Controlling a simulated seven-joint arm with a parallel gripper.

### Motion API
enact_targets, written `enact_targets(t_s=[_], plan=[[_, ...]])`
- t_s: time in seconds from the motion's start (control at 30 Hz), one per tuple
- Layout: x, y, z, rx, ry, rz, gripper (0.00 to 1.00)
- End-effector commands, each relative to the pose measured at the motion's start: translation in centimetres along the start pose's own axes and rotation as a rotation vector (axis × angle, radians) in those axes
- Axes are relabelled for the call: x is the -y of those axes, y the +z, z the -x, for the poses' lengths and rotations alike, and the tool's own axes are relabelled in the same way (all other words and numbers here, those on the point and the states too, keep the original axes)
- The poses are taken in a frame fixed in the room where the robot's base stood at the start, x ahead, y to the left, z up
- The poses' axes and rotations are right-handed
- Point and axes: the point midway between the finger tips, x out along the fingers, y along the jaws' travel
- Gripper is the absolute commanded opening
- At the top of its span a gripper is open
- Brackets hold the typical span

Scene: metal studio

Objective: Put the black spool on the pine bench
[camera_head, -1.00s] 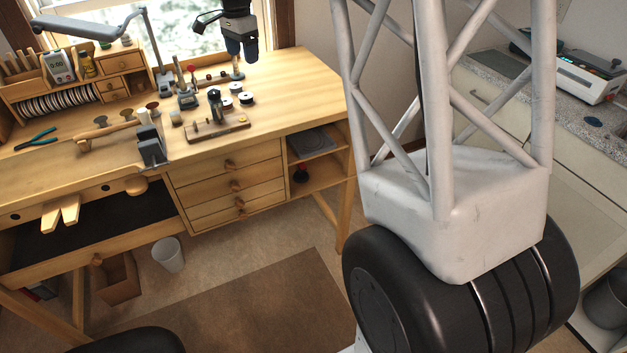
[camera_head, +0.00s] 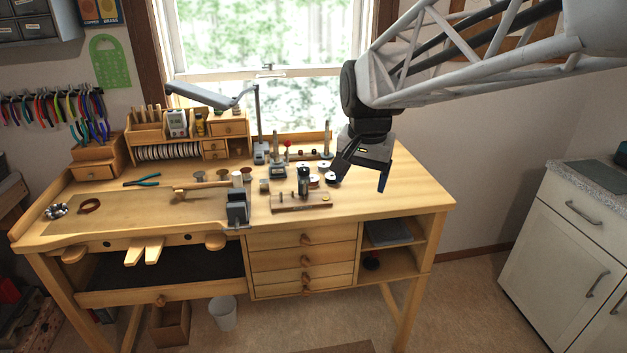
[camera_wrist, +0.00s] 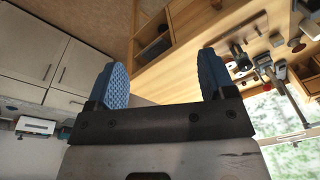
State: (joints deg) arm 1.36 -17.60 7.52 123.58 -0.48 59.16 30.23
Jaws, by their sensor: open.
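The pine bench (camera_head: 420,192) stands below the window, its top carrying many tools. Several small dark spools with pale tops sit together at its back middle; one of them (camera_head: 314,181) is left of my gripper (camera_head: 364,177). A dark round thing with some red (camera_head: 371,262) lies in the bench's lower right shelf. I cannot tell which of these is the black spool. My gripper is over the right part of the bench top, open and empty. In the wrist view its blue fingers (camera_wrist: 163,62) are wide apart, with the small spools (camera_wrist: 233,66) beyond the right finger.
A wooden stand with a dark bottle (camera_head: 303,190), a dark vise block (camera_head: 237,207) and a lamp (camera_head: 258,125) crowd the middle of the bench. The bench top's right end is clear. A white cabinet (camera_head: 560,225) stands at the far right, across open floor.

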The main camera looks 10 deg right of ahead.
Motion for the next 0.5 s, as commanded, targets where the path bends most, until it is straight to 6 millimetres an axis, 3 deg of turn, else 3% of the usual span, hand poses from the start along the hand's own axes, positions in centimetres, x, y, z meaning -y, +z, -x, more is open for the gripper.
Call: enact_targets(t_s=[0.1,0.5], plan=[[-1.7,3.2,-0.1,-0.015,-0.008,0.082,0.76],[-7.2,13.2,-1.9,-0.069,-0.026,0.359,0.76]])
